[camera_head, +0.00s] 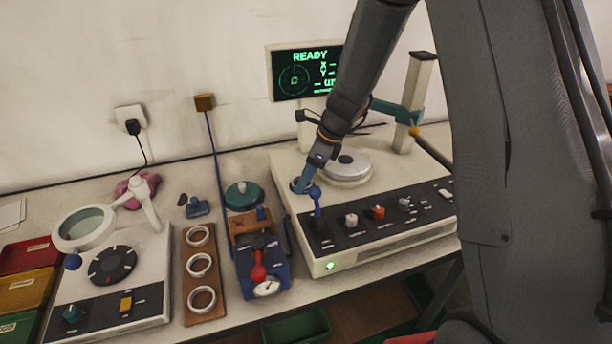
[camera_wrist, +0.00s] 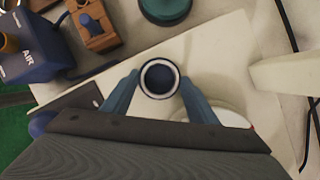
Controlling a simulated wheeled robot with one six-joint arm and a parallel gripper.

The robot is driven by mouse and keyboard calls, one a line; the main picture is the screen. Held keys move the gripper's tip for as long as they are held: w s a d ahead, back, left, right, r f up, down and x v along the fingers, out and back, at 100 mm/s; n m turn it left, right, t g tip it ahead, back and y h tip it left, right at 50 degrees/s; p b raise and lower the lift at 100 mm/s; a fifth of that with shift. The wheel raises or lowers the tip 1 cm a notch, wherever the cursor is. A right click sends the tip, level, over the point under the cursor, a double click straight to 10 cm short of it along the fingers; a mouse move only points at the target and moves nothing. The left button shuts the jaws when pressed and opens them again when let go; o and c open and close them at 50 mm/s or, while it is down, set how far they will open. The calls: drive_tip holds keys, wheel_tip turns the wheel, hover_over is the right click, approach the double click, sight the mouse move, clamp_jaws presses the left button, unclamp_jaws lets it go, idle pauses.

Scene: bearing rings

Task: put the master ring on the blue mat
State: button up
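A round ring (camera_wrist: 160,78) with a pale rim and a dark blue-black inside sits between the fingertips of my gripper (camera_wrist: 158,80) in the wrist view. Both blue fingers press close against its sides, and I take it for the master ring. In the head view the ring (camera_head: 298,186) shows at the tip of my gripper (camera_head: 306,180), over the left part of the white measuring machine (camera_head: 300,235). The fingers partly hide it there. I cannot make out a blue mat in either view.
A wooden rack (camera_head: 190,310) with several pale rings stands left of the blue air unit (camera_head: 245,285). A green round base (camera_head: 243,195) stands behind that unit. The machine's turntable (camera_head: 347,178) and blue-knobbed lever (camera_head: 316,205) are close to my gripper. A magnifier (camera_head: 85,228) stands at left.

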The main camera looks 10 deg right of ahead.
drive_tip(key=shift+o, duration=1.1)
drive_tip(key=shift+r, duration=0.2)
drive_tip(key=b+v, duration=0.2)
drive_tip(key=v, duration=1)
drive_tip(key=s+d+f+n+h, duration=0.2)
drive_tip(key=s+d+n, duration=0.1)
drive_tip(key=s+n, duration=0.7)
drive_tip(key=s+d+f+n+h, duration=0.2)
drive_tip(key=s+d+f+n, duration=0.1)
drive_tip(key=s+n, duration=0.8)
drive_tip(key=shift+s+d+f+n, duration=0.25)
drive_tip(key=shift+s+n, duration=0.1)
drive_tip(key=shift+n, duration=0.35)
